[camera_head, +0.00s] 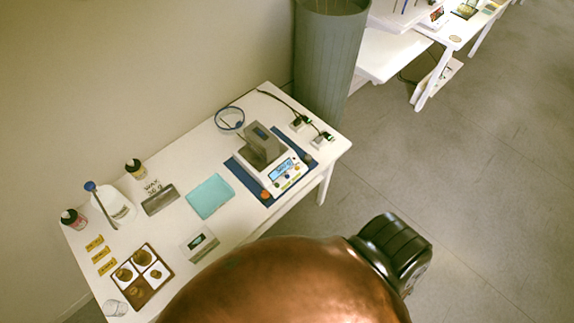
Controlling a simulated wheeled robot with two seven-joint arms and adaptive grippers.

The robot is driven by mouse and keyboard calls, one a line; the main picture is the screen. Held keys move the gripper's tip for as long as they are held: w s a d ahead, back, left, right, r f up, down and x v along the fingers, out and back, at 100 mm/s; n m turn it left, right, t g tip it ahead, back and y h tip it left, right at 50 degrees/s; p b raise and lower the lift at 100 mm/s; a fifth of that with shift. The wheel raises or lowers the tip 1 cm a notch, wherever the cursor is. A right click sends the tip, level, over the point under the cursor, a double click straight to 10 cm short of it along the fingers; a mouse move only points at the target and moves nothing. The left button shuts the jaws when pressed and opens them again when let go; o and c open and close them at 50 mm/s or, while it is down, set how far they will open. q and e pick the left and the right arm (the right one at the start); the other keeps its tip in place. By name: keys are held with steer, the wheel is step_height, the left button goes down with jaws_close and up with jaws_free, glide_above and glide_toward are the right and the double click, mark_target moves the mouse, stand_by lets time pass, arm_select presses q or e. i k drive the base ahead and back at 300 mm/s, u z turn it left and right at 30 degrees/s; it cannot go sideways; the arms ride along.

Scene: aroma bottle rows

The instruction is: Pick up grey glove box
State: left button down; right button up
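A small light-grey box (199,243) with a dark opening on its top stands near the front edge of the white table (230,190). It looks like the glove box. A darker grey block (263,147) sits on the white digital scale (273,163), which stands on a blue mat (246,178); I cannot tell whether this block is a box. Neither gripper shows in the head view. Parts of my own body cover the bottom middle of the picture and hide some of the table's front edge.
A tall grey bin (326,60) stands behind the right end. Open floor (470,190) lies to the right.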

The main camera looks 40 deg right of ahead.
mark_target(262, 141)
steer(key=z, duration=1.1)
steer(key=i, duration=0.35)
steer(key=u, duration=0.05)
